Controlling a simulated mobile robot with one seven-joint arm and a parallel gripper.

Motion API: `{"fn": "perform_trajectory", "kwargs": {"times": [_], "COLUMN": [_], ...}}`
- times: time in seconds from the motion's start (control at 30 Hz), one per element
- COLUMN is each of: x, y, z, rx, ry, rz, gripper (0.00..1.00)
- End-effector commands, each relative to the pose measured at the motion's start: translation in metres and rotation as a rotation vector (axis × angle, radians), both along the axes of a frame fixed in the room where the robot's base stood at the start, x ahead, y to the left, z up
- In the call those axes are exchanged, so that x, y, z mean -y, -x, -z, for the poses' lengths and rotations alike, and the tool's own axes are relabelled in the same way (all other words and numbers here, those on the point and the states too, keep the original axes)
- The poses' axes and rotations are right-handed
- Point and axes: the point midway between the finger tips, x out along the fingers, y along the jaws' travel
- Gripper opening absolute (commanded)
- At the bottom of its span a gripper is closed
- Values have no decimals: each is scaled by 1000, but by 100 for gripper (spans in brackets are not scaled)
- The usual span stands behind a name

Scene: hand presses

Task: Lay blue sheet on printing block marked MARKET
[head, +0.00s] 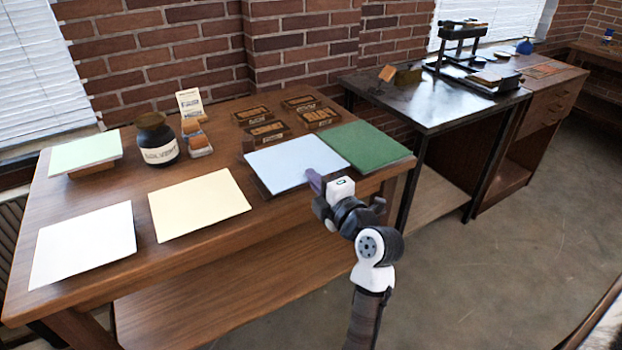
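The light blue sheet (292,163) is at the front middle of the left wooden table, between the cream and green sheets. A dark edge or shadow shows along its left side; I cannot tell whether it is raised or rests on something. My gripper (315,182) is at its front right corner, its fingers overlapping the sheet in the picture. Whether they are shut on it is hidden. Several dark printing blocks with orange raised lettering lie behind the sheet, including a front left block (265,132) and a front right block (320,117). Their lettering is too small to tell which says MARKET.
A cream sheet (199,203), white sheet (84,244) and green sheet (362,147) lie along the table. A pale green sheet (85,152) rests on a support. A solvent jar (157,141) stands behind. A dark table (440,103) with a press (462,42) is at right.

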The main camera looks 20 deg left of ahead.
Motion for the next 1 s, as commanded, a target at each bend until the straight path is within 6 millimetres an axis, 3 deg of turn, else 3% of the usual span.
{"fn": "perform_trajectory", "kwargs": {"times": [0.6,1.0], "x": [33,37], "y": [24,28], "z": [-17,-20], "rx": [1,0], "ry": [0,0], "rz": [1,0], "gripper": [0,0]}}
